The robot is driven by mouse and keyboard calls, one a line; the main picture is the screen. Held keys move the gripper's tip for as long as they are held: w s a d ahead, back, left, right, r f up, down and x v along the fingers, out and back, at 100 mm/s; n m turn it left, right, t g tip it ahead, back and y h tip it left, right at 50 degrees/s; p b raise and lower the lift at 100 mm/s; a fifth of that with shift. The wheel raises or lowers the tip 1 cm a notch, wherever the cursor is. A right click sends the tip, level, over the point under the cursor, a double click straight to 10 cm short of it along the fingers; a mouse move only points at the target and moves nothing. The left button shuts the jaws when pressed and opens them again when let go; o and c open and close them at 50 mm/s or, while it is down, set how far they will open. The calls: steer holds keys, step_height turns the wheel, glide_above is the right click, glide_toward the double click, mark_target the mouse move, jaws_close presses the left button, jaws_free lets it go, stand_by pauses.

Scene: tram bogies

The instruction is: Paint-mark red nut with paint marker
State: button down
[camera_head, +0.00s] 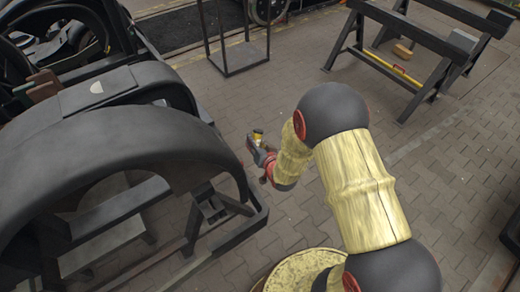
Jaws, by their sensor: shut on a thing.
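My gripper (256,143) is at the end of my arm near the middle of the view, small and partly in shadow. It is shut on a small yellow-topped thing (258,132), which looks like the paint marker. The gripper is just right of the large black bogie frame (135,135), and appears apart from it. I cannot make out the red nut; the frame's arches and beams hide much of its inner side.
A thin black stand (240,60) is behind. Paved floor between is clear.

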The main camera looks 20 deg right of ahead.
steer(key=m+g, duration=0.1)
steer(key=f+m+g+p, duration=0.1)
steer(key=m, duration=0.1)
steer(key=f+m+g, duration=0.1)
steer(key=shift+s+d+m+y, duration=0.1)
steer(key=shift+d+m+y, duration=0.15)
steer(key=shift+m+y, duration=0.05)
steer(key=d+m+p, duration=0.1)
steer(key=m, duration=0.1)
steer(key=s+d+f+m+g, duration=0.1)
steer(key=d+f+m+y+p, duration=0.1)
steer(key=m, duration=0.1)
steer(key=shift+s+d+f+m+g+p, duration=0.2)
steer(key=shift+s+d+m+g+p, duration=0.05)
steer(key=shift+s+m+g+p, duration=0.05)
steer(key=shift+r+p, duration=0.1)
steer(key=shift+p, duration=0.3)
steer(key=s+a, duration=0.2)
steer(key=a, duration=0.4)
steer(key=shift+a, duration=0.15)
steer(key=shift+s+a, duration=0.15)
stand_by(1.4)
